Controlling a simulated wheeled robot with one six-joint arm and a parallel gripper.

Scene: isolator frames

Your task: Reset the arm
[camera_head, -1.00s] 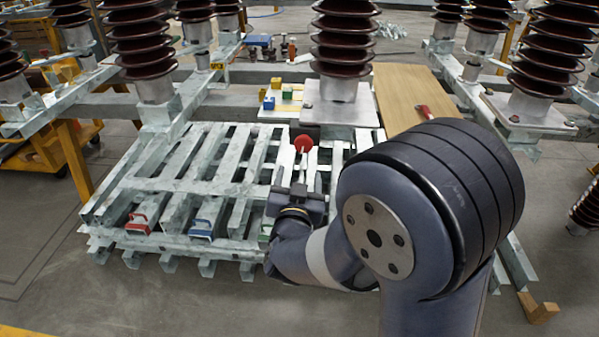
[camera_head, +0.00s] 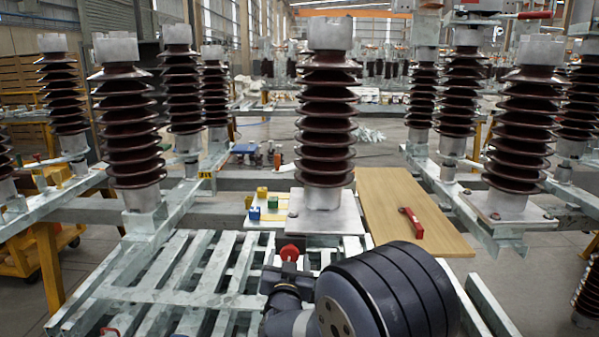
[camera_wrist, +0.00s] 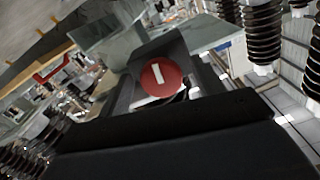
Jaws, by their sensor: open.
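My arm rises from the bottom of the head view, with my gripper (camera_head: 289,268) at its end over the slatted metal frame. My gripper points away from me and is open. A round red piece (camera_head: 289,252) shows right at its tips. In the wrist view the red piece (camera_wrist: 162,77) is a disc with a white bar, seen beyond the dark gripper body. I cannot tell whether the jaws touch it or what carries it. The lower part of my arm is cut off by the picture's edge.
A tall brown insulator (camera_head: 327,120) stands just beyond my gripper, with others on both sides. A wooden board (camera_head: 400,215) with a red-handled tool (camera_head: 411,224) lies to the right. Small coloured blocks (camera_head: 262,205) sit behind the slatted frame (camera_head: 165,294).

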